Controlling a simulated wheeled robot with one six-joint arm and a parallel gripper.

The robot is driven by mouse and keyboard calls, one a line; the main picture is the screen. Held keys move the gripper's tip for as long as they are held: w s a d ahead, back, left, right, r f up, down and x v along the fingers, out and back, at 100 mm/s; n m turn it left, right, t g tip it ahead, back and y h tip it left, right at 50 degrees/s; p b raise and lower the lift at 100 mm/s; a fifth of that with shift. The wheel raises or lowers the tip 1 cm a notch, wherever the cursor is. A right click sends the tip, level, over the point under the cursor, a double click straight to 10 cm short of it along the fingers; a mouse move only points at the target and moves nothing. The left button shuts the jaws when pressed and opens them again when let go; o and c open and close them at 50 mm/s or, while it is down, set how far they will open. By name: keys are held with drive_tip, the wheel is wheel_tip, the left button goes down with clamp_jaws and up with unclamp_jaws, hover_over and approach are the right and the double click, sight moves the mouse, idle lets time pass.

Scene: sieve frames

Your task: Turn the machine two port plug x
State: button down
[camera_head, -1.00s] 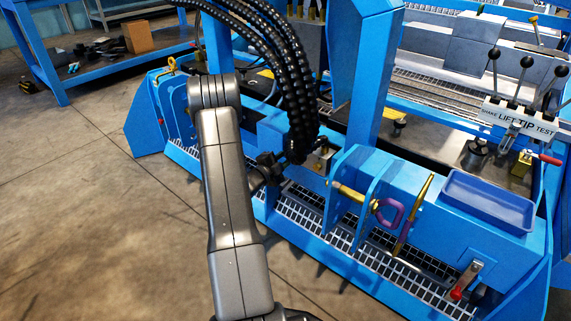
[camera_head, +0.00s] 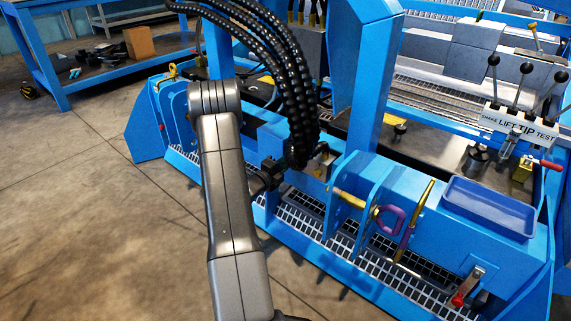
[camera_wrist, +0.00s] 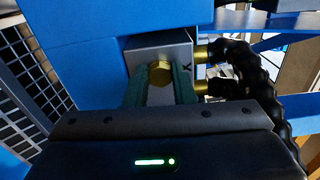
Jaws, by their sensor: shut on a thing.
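In the head view my gripper (camera_head: 275,172) points right at the small block (camera_head: 320,162), beside the thick black hoses; the plug is hidden there.
Black hoses (camera_head: 298,110) hang close above my gripper and join brass fittings (camera_wrist: 203,87) on the block's side. A purple shackle (camera_head: 389,222), a blue tray (camera_head: 489,207) and a red-tipped lever (camera_head: 460,298) are to the right. Open floor (camera_head: 90,200) lies left.

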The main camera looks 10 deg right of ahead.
idle(0.3)
drive_tip(key=c, duration=1.2)
unclamp_jaws()
drive_tip(key=p+v, duration=0.3)
drive_tip(key=v, duration=1)
drive_tip(key=shift+s+a, duration=0.25)
drive_tip(key=b+x, duration=0.3)
drive_tip(key=x, duration=1)
drive_tip(key=shift+w+d, duration=0.25)
drive_tip(key=shift+w, duration=0.05)
